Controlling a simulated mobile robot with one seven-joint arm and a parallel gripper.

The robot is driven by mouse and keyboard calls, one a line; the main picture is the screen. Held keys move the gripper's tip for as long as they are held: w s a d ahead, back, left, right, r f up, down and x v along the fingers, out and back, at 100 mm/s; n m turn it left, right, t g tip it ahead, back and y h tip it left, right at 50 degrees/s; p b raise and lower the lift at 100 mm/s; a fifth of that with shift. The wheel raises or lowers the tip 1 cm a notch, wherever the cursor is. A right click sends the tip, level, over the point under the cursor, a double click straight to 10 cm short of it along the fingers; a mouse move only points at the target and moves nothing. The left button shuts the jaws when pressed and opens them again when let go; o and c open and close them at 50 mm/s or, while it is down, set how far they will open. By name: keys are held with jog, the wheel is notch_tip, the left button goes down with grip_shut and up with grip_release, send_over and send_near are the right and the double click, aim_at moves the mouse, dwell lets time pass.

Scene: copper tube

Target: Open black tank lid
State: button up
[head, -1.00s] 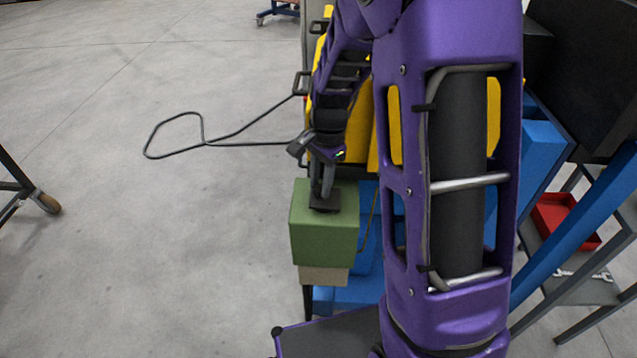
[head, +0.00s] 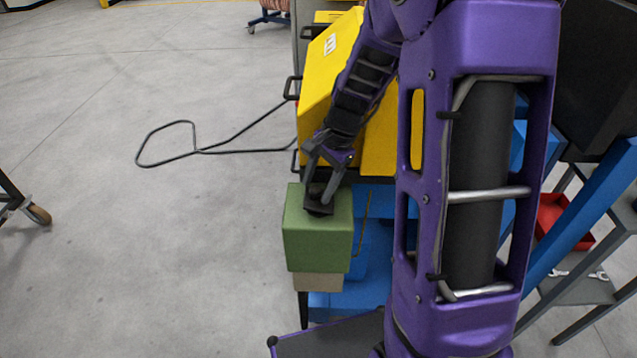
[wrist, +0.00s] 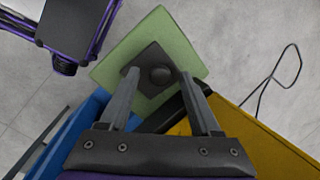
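The black tank lid (wrist: 148,85) is a flat square plate with a round knob (wrist: 161,74) on top. It lies on the green tank (wrist: 176,42), which also shows in the head view (head: 318,245). The lid (head: 319,209) sits flat on the tank's top. My gripper (wrist: 158,78) is open above the lid, one finger on each side of the knob, with gaps visible between knob and fingers. In the head view my gripper (head: 319,188) reaches down to the lid, and its fingers partly cover the knob. Whether the fingertips touch the plate I cannot tell.
A yellow machine (head: 330,75) stands behind the tank, close to my arm. A blue frame (head: 365,230) is right of the tank. A black cable (head: 165,128) loops on the floor at left. A red tray (head: 552,215) sits on a shelf at right.

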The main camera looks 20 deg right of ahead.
jog(key=p+v, duration=0.1)
jog(key=v, duration=0.6)
jog(key=shift+r, duration=0.3)
jog(key=shift+d, duration=0.1)
